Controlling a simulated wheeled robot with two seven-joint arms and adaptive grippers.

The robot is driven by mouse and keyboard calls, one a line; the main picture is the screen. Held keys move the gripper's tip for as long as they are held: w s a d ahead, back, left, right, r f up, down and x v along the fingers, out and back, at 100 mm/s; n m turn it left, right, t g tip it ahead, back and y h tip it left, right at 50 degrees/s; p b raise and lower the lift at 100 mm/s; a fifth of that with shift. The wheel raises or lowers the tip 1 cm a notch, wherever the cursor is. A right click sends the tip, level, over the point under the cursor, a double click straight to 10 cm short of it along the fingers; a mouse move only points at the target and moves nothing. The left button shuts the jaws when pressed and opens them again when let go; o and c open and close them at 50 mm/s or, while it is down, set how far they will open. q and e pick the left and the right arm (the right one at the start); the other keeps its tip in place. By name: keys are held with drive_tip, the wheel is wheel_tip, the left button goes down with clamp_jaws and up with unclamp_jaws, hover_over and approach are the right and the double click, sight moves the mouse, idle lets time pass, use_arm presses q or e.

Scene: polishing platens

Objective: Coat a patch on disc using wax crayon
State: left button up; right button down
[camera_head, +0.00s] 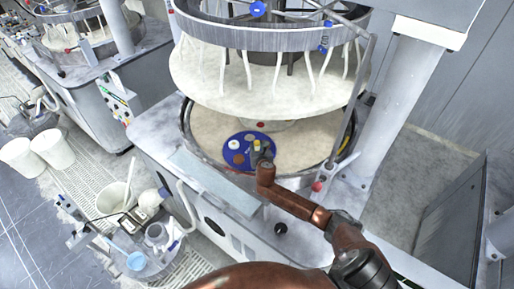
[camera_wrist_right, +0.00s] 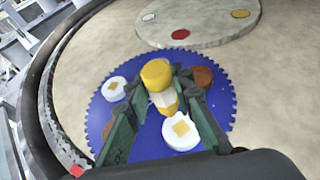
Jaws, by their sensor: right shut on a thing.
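The yellow wax crayon (camera_wrist_right: 157,74) with a pale band is between the fingers of my right gripper (camera_wrist_right: 162,98), which is shut on it. In the head view my right gripper (camera_head: 262,155) is over the blue toothed disc (camera_head: 231,158). In the wrist view the blue disc (camera_wrist_right: 150,143) bears white round pieces and brown ones. The near white piece (camera_wrist_right: 172,143) has a tan square patch (camera_wrist_right: 181,128) just below the crayon's lower end. I cannot tell whether the crayon touches it. Another white piece (camera_wrist_right: 114,89) with a tan patch lies left. My left gripper is out of view.
The blue disc lies on a beige platen (camera_head: 301,151) inside a raised metal rim (camera_wrist_right: 39,90). A large pale upper plate (camera_head: 215,83) hangs above it. A red knob (camera_head: 317,186) stands at the rim's right. Buckets (camera_head: 115,197) and a tub stand lower left.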

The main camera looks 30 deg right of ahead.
sight(257, 142)
drive_tip(key=shift+r, duration=2.15)
drive_tip(key=shift+r, duration=1.5)
